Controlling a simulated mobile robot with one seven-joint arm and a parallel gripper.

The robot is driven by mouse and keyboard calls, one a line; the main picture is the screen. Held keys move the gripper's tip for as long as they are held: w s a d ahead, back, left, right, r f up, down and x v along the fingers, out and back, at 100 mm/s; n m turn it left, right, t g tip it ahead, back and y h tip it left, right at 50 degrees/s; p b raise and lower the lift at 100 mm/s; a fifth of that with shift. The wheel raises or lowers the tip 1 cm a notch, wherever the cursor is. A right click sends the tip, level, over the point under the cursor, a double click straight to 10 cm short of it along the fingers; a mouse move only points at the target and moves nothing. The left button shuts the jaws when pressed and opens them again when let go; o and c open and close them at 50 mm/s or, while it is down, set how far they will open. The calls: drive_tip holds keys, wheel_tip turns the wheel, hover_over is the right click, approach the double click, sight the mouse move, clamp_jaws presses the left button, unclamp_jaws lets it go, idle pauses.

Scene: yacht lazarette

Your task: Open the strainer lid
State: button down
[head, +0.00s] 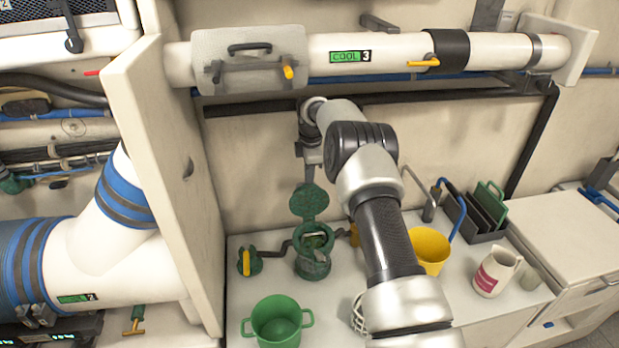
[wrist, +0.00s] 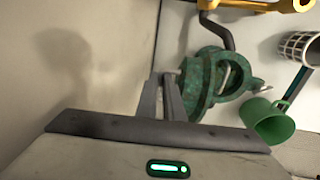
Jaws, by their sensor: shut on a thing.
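The green strainer (head: 313,264) stands on the white counter, with its round mouth open at the top. Its green lid (head: 309,202) stands raised, roughly upright, at the back of the strainer body. My gripper (head: 310,172) is just above the lid, its fingers partly hidden by my own wrist. In the wrist view, my gripper (wrist: 172,82) is shut at the edge of the green lid (wrist: 193,88), on a small part that the fingers mostly cover. The strainer body (wrist: 229,76) shows beyond the lid.
A green two-handled pot (head: 277,322), a yellow bucket (head: 431,252) and a white jug (head: 496,272) stand on the counter. A yellow-handled valve (head: 247,262) is left of the strainer. A white panel (head: 176,170) closes off the left; a white pipe (head: 400,48) runs above.

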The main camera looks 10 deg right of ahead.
drive_tip(key=shift+w+r, duration=0.25)
drive_tip(key=shift+r, duration=0.1)
drive_tip(key=c, duration=1.9)
unclamp_jaws()
drive_tip(key=shift+s+f, duration=0.1)
drive_tip(key=shift+s, duration=0.1)
drive_tip(key=s+f+b, duration=0.1)
drive_tip(key=s+f, duration=0.2)
drive_tip(key=s, duration=1.3)
drive_tip(key=s+r+m, duration=0.2)
drive_tip(key=s+r, duration=0.3)
drive_tip(key=r, duration=0.7)
drive_tip(key=s+r+m+t, duration=0.1)
drive_tip(key=s+r, duration=0.3)
drive_tip(key=r, duration=0.9)
drive_tip(key=shift+s+a+m, duration=0.25)
drive_tip(key=shift+s+m, duration=0.15)
drive_tip(key=shift+m, duration=0.5)
